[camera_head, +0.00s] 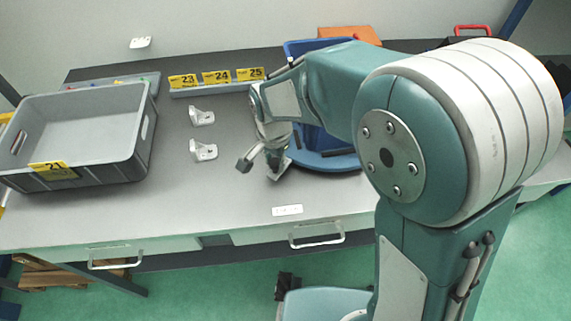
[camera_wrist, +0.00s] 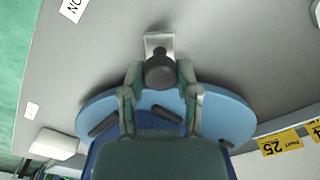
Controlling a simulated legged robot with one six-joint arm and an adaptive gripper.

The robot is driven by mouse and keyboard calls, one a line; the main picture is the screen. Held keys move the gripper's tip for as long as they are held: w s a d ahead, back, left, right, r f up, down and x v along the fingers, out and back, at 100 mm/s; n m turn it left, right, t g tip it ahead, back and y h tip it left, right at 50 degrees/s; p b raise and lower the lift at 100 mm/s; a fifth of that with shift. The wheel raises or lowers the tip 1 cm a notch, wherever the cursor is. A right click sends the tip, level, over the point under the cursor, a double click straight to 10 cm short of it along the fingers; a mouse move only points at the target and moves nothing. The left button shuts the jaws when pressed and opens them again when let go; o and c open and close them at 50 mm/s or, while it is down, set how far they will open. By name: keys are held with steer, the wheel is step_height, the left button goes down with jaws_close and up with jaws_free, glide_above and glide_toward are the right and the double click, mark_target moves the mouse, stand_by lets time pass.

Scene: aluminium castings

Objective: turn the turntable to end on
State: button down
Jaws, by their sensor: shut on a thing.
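The turntable (camera_head: 322,161) is a blue disc on the grey bench, partly hidden behind my arm. In the wrist view the turntable (camera_wrist: 238,118) shows black bars on its top. A pale metal tab (camera_wrist: 158,41) sticks out from its rim and also shows in the head view (camera_head: 279,172). A dark round knob (camera_wrist: 160,72) sits at the tab. My gripper (camera_wrist: 160,80) has its fingers on either side of the knob and is shut on it. In the head view my gripper (camera_head: 259,163) hides the knob.
A blue bin (camera_head: 300,47) stands at the turntable. Two pale brackets (camera_head: 202,117) (camera_head: 204,151) lie left of my gripper. A grey crate (camera_head: 125,153) labelled 21 is at the left. Yellow labels 23, 24 and 25 (camera_head: 216,77) stand behind. The bench between crate and gripper is mostly clear.

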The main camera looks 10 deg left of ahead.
steer(key=shift+w+a+f+m, duration=0.1)
steer(key=shift+w+a+m, duration=0.25)
steer(key=shift+a, duration=0.25)
steer(key=shift+c, duration=1.6)
jaws_free()
steer(key=shift+a, duration=0.3)
steer(key=shift+w+d+r, duration=0.1)
steer(key=shift+d+r, duration=0.05)
steer(key=shift+r, duration=0.05)
step_height(320, 180, up, 12)
steer(key=shift+a+f, duration=0.25)
